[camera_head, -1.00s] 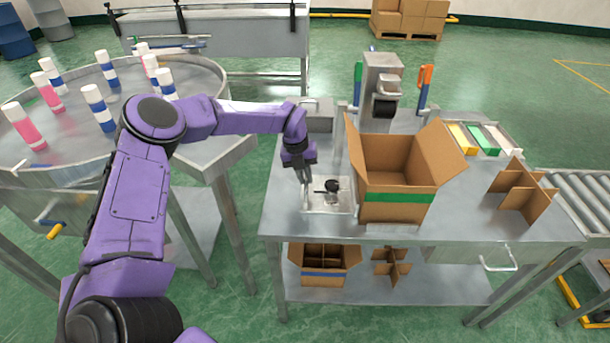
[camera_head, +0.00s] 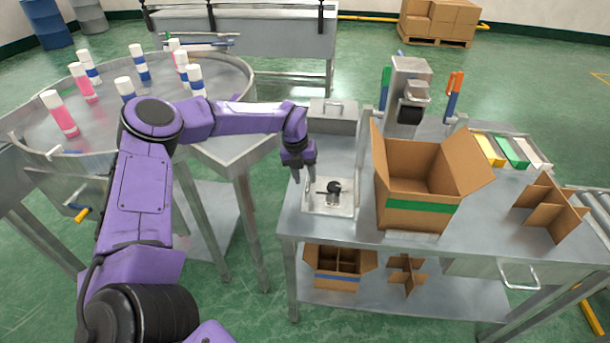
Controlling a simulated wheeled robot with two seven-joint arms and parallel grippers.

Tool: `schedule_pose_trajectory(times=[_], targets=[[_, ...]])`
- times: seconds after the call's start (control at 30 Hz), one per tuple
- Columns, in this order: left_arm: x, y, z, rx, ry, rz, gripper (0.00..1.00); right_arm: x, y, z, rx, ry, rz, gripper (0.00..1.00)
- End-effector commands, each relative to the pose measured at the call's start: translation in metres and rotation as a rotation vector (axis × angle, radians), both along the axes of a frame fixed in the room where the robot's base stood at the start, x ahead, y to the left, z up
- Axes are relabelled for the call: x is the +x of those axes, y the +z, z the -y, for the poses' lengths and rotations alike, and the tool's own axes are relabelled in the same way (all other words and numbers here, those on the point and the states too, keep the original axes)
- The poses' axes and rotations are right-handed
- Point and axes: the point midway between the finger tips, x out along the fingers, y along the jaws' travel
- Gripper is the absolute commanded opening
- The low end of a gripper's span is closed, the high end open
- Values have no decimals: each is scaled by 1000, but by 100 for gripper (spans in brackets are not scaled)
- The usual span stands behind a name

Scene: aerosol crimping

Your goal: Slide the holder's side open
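The holder (camera_head: 322,208) is a small metal fixture with a square base plate and a dark knob or clamp (camera_head: 334,187) on it. It sits at the left front of the steel table. My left gripper (camera_head: 304,178) points down at the holder's left rear side, with its two fingertips apart and nothing visible between them. I cannot tell whether a fingertip touches the holder. The holder's side part is too small to make out clearly. My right gripper is not in view.
An open carton (camera_head: 412,212) stands just right of the holder. A metal box with a handle (camera_head: 333,117) and a crimping machine (camera_head: 408,95) stand behind. A round table (camera_head: 100,110) with several spray cans is at the left. Cardboard dividers (camera_head: 550,208) stand at the right.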

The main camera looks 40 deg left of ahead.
Motion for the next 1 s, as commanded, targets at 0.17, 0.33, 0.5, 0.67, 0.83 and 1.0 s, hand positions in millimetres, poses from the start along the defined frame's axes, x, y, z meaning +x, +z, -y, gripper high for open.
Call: schedule_pose_trajectory(times=[0.17,0.33,0.5,0.67,0.83,1.0], targets=[[0,9,-1,0,-1,4,39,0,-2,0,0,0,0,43],[-5,45,-9,-2,1,7,39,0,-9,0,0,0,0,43],[-10,82,-16,-2,4,5,39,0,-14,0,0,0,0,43],[-13,101,-20,-2,3,3,39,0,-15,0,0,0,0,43],[-14,103,-21,-2,3,1,39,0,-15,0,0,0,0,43],[-14,103,-21,-2,3,1,39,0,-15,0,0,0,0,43]])
